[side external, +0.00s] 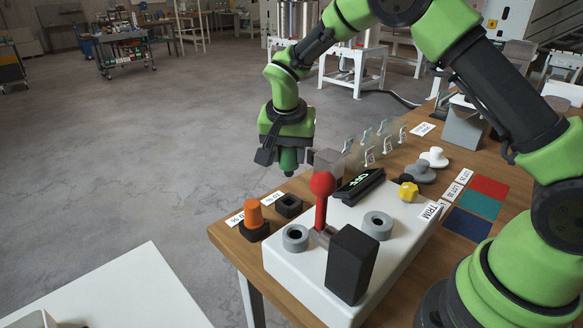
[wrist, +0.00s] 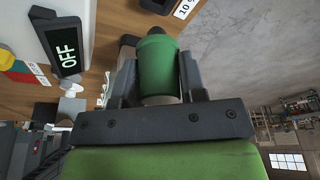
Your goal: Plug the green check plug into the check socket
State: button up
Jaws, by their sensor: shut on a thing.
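The green check plug (wrist: 158,66) is held between the two fingers of my gripper (wrist: 159,82) in the wrist view. In the side view the plug (side external: 289,159) hangs below my gripper (side external: 287,145), roughly upright. A black square socket (side external: 289,206) sits on the wooden table below the plug, with a clear gap between them. Part of a black block, which looks like this socket (wrist: 158,5), shows at the top edge of the wrist view. I cannot read which label names the check socket.
An orange plug (side external: 254,214) stands in a black base at the table corner. A white panel (side external: 325,277) carries a red-knobbed lever (side external: 322,190), grey ring sockets, a black block (side external: 352,263) and an OFF display (side external: 360,185). Clear tag stands (side external: 357,150) are behind.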

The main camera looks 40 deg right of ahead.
jog(key=n, duration=0.2)
jog(key=s+a+r+n+y, duration=0.1)
jog(key=n, duration=0.2)
jog(key=s+a+n+t, duration=0.1)
jog(key=n, duration=0.1)
jog(key=shift+s+a+r+n+y, duration=0.15)
jog(key=shift+n+y, duration=0.15)
jog(key=shift+y, duration=0.1)
jog(key=n, duration=0.2)
jog(key=s+a+n+y, duration=0.1)
jog(key=shift+r, duration=0.25)
jog(key=n, duration=0.1)
jog(key=s+a+n, duration=0.1)
jog(key=n, duration=0.1)
jog(key=n+y, duration=0.1)
jog(key=n, duration=0.1)
jog(key=shift+s+a+r, duration=0.15)
jog(key=shift+s+r, duration=0.05)
jog(key=shift+r, duration=0.2)
jog(key=s+a+r+n+g, duration=0.1)
jog(key=s+a+n+g, duration=0.1)
jog(key=n, duration=0.8)
jog(key=s+a+r+n+g+y, duration=0.1)
jog(key=s+n, duration=0.4)
jog(key=n, duration=0.6)
jog(key=a+r+g, duration=0.1)
jog(key=a+g, duration=0.1)
jog(key=shift+a+r, duration=0.2)
jog(key=shift+a, duration=0.1)
jog(key=shift+s, duration=0.1)
